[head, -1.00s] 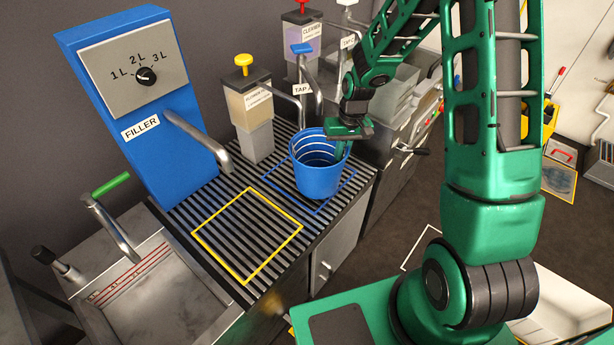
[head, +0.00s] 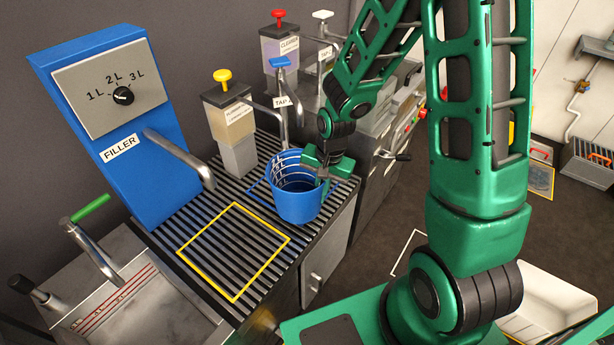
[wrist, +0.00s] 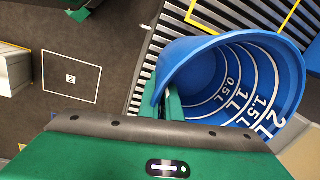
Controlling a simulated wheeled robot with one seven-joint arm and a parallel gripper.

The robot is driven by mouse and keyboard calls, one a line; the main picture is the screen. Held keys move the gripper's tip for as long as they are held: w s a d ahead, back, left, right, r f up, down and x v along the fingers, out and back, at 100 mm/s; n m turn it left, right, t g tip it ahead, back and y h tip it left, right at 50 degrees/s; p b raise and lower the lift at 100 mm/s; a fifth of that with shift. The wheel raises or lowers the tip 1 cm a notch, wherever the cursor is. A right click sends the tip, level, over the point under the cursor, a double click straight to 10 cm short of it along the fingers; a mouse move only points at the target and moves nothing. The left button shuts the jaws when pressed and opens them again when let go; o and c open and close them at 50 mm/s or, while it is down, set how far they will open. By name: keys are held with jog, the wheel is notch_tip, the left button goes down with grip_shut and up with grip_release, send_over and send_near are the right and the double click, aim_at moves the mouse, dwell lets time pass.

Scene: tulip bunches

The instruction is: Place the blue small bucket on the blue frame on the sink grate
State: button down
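The blue small bucket (head: 298,203) stands near upright over the sink grate (head: 196,206). It covers much of the blue frame (head: 256,189), whose left part shows beside it; the front corner is hidden behind the bucket. My gripper (head: 323,176) is at the bucket's right rim. In the wrist view my gripper (wrist: 163,98) has its green fingers close together on the bucket's wall, one inside and one outside. The bucket (wrist: 240,85) shows its inner volume marks and looks empty. I cannot tell whether its base fully touches the grate.
A yellow frame (head: 186,252) lies on the grate, left of the bucket. The blue filler (head: 60,95) with its spout and a yellow-topped dispenser (head: 226,122) stand behind. A tap (head: 282,105) rises just behind the bucket. A sink basin (head: 150,305) is at lower left.

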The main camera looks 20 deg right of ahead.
send_near(299, 188)
jog(key=w+d+f, duration=0.1)
jog(key=d+f, duration=0.2)
jog(key=d, duration=0.1)
jog(key=shift+w+d+f, duration=0.15)
jog(key=shift+w+f, duration=0.05)
jog(key=shift+f, duration=0.55)
jog(key=shift+w+d+f, duration=0.1)
jog(key=shift+w+f, duration=0.1)
jog(key=shift+f, duration=0.6)
jog(key=shift+f, duration=0.1)
jog(key=c, duration=2)
grip_release()
